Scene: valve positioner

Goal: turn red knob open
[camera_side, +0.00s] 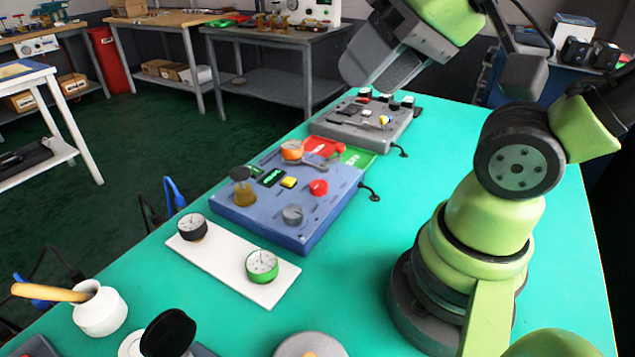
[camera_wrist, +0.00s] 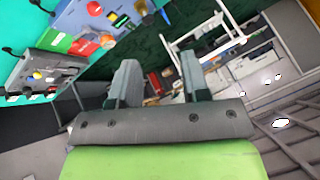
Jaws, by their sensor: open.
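The round red knob (camera_side: 318,187) sits on top of the blue panel (camera_side: 258,214), right of a yellow button. In the wrist view, what appears to be the red knob (camera_wrist: 94,8) is near the top edge. My gripper (camera_side: 368,78) hangs high above the table, behind and to the right of the blue panel, well apart from it. In the wrist view its two fingers (camera_wrist: 160,70) stand apart with nothing between them.
A grey panel (camera_side: 362,124) with small knobs stands behind the blue one. Red and green plates (camera_side: 352,157) lie between them. A white board (camera_side: 228,262) with two gauges, and a white pot (camera_side: 99,310), stand in front. The green table right of the panels is clear.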

